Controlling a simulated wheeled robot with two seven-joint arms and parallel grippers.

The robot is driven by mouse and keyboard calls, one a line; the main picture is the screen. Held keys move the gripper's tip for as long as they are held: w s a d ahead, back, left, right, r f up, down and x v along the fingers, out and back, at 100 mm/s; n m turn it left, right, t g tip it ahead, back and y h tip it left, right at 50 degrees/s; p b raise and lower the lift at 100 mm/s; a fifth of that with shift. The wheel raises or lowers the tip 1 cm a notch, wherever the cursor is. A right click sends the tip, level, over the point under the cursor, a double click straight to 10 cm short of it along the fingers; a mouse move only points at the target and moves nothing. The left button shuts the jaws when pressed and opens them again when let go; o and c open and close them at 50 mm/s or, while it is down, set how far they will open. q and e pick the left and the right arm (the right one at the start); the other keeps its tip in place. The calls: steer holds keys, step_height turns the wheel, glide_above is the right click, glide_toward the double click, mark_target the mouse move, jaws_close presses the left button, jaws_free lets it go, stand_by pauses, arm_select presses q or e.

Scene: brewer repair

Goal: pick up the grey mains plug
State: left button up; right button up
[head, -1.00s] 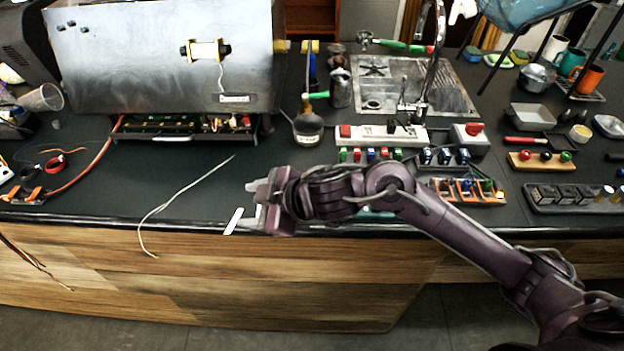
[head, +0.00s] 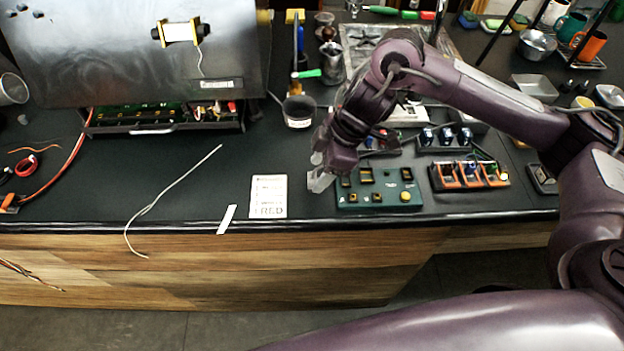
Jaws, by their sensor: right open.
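I cannot clearly make out the grey mains plug in the head view. A white power strip (head: 408,117) stands behind my right arm, and part of it is hidden by the arm. My right gripper (head: 319,174) is open and points down and to the left, just at the left end of a green test board (head: 378,197). I see nothing between its fingers. My left gripper is out of view.
A pale loose cord (head: 172,190) lies on the black bench and hangs over its front edge. A printed card (head: 268,196) and a white strip (head: 227,219) lie left of my gripper. A terminal block with orange parts (head: 470,175) sits right of the board. An open-fronted machine (head: 140,60) stands at the back left.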

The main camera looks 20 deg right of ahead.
mark_target(312, 182)
steer(key=shift+x, duration=1.15)
steer(key=shift+w+a+f, duration=0.1)
steer(key=shift+w+f, duration=0.05)
steer(key=shift+f, duration=0.15)
steer(key=c, duration=1.1)
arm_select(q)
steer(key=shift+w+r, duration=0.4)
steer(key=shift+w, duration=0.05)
arm_select(e)
steer(key=shift+o, duration=0.2)
steer(key=shift+r, duration=0.2)
